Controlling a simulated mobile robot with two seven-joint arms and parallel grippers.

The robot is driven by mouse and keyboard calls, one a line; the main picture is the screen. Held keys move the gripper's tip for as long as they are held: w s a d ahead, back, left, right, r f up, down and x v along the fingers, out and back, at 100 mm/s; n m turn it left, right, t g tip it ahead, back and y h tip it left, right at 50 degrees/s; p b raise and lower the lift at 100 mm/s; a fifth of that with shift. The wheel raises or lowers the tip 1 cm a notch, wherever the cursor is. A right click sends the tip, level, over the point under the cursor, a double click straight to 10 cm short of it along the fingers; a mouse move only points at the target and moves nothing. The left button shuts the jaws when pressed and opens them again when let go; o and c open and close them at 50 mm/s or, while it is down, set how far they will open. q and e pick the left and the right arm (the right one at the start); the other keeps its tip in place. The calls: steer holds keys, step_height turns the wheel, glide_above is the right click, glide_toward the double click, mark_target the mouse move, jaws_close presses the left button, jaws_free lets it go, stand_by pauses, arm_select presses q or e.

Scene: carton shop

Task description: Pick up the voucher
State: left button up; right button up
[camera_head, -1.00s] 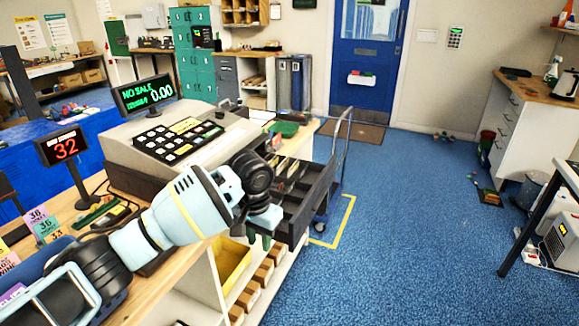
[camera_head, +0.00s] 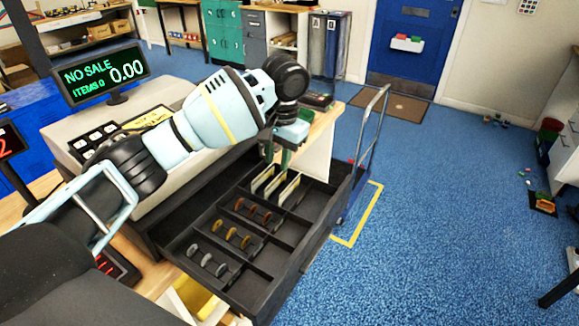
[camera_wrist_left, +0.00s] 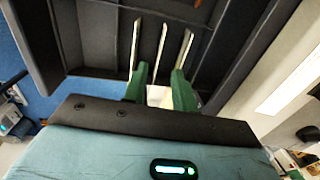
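An open black cash drawer (camera_head: 285,232) juts out from under the register. Thin pale slips (camera_head: 289,188) stand on edge in its far compartment; I cannot tell which of them is the voucher. In the left wrist view the slips (camera_wrist_left: 161,48) show as narrow upright strips just beyond my fingers. My left gripper (camera_head: 284,156) is over that far compartment, and its green fingers point down. In the wrist view the left gripper (camera_wrist_left: 160,82) has its fingers apart. A pale patch shows between them; I cannot tell what it is. My right gripper is out of view.
Coins or tokens (camera_head: 230,235) stand in rows in the nearer compartments. The register's display (camera_head: 105,80) reads NO SALE 0.00. A hand trolley (camera_head: 362,150) stands right behind the drawer. The blue floor to the right is mostly clear.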

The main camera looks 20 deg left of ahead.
mark_target(275, 180)
arm_select(q)
step_height(275, 180, down, 2)
steer(key=shift+a+f, duration=0.15)
steer(key=shift+f, duration=0.2)
steer(key=f, duration=0.4)
steer(key=shift+s+a+f, duration=0.1)
steer(key=shift+a+f, duration=0.15)
steer(key=shift+f, duration=0.15)
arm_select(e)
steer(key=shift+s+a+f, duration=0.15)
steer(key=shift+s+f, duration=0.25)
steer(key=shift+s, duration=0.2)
arm_select(q)
jaws_close()
